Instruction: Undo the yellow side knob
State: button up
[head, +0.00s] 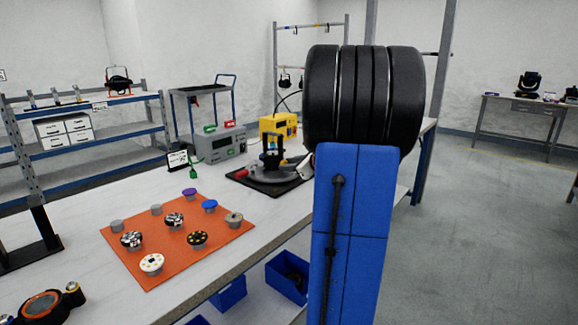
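No yellow side knob can be made out for certain. A dark round fixture (268,168) sits on a black mat on the workbench, with a red part at its left and a dark upright part on top. Its right side is partly hidden behind my arm. A black device with an orange round face (40,305) is cut off at the lower left corner, with a small knob-like part (73,290) at its right. My blue arm link and a large black ribbed joint fill the right middle. My gripper does not show.
An orange mat (135,262) on the workbench (85,225) holds several round caps, including a purple one (189,193) and a blue one (209,206). A grey box (213,147) and a yellow box (274,124) stand behind. Blue bins (285,280) sit below. Open floor lies right.

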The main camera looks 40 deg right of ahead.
jog(key=o, duration=0.3)
jog(key=shift+s, duration=0.1)
jog(key=v, duration=1.7)
jog(key=shift+s+r, duration=0.1)
jog(key=f+m+t, duration=0.1)
jog(key=f, duration=0.1)
jog(key=d+f+t+y, duration=0.1)
jog(key=d+f+m+t+y, duration=0.1)
jog(key=f, duration=0.1)
jog(key=shift+s+f+m, duration=0.25)
jog(key=shift+f+m, duration=0.05)
jog(key=shift+f, duration=0.05)
jog(key=shift+s+d+f+m+t, duration=0.4)
jog(key=shift+f+m+t, duration=0.1)
jog(key=shift+t, duration=0.1)
jog(key=w, duration=1.1)
jog(key=w+a, duration=0.1)
jog(key=w, duration=0.5)
jog(key=shift+w+a, duration=0.15)
jog(key=shift+w, duration=0.05)
